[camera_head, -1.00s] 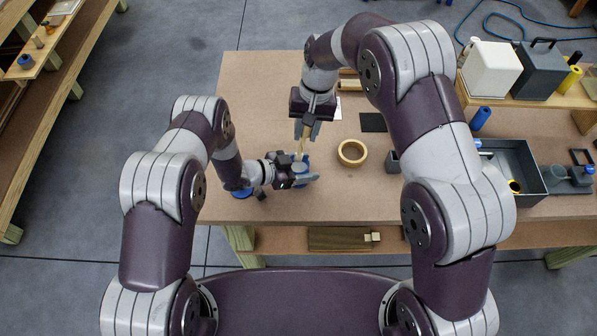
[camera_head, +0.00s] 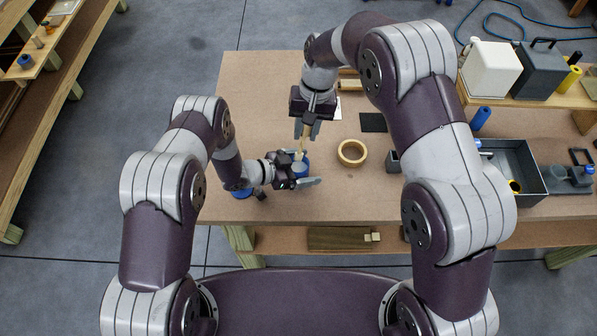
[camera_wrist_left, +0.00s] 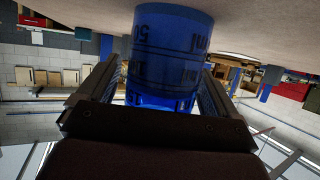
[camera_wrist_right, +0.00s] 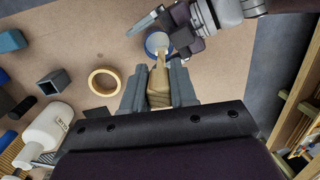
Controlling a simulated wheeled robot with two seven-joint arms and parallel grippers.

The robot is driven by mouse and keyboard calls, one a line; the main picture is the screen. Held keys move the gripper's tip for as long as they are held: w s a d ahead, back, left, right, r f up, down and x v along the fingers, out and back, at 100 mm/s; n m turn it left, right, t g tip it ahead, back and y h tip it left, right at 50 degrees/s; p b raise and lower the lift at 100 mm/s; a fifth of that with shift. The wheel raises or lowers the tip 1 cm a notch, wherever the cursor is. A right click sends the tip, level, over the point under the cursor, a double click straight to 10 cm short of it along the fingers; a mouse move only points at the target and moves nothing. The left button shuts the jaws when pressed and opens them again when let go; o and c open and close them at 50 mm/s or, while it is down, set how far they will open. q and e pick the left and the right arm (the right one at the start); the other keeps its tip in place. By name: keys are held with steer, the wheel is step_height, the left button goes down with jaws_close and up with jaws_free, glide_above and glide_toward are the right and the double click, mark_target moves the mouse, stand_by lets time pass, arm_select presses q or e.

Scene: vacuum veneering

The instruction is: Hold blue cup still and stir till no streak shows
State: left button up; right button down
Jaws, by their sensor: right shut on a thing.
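The blue cup (camera_head: 300,170) stands on the table near its front edge, with pale contents showing in the right wrist view (camera_wrist_right: 151,43). My left gripper (camera_head: 302,174) has its fingers on either side of the cup. In the left wrist view the cup (camera_wrist_left: 168,50), with dark markings, fills the space between the fingers; whether both press on it I cannot tell. My right gripper (camera_head: 308,128) is above, shut on a wooden stirring stick (camera_wrist_right: 159,80). The stick points down, its lower end in the cup. No streaks can be made out at this size.
A tan tape ring (camera_head: 352,153) lies right of the cup, with a dark square pad (camera_head: 373,122) behind it. A small grey square container (camera_head: 393,161) and a dark tray (camera_head: 520,165) are farther right. A blue round thing (camera_head: 242,193) is partly hidden under my left arm.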

arm_select(q)
steer(key=v, duration=1.2)
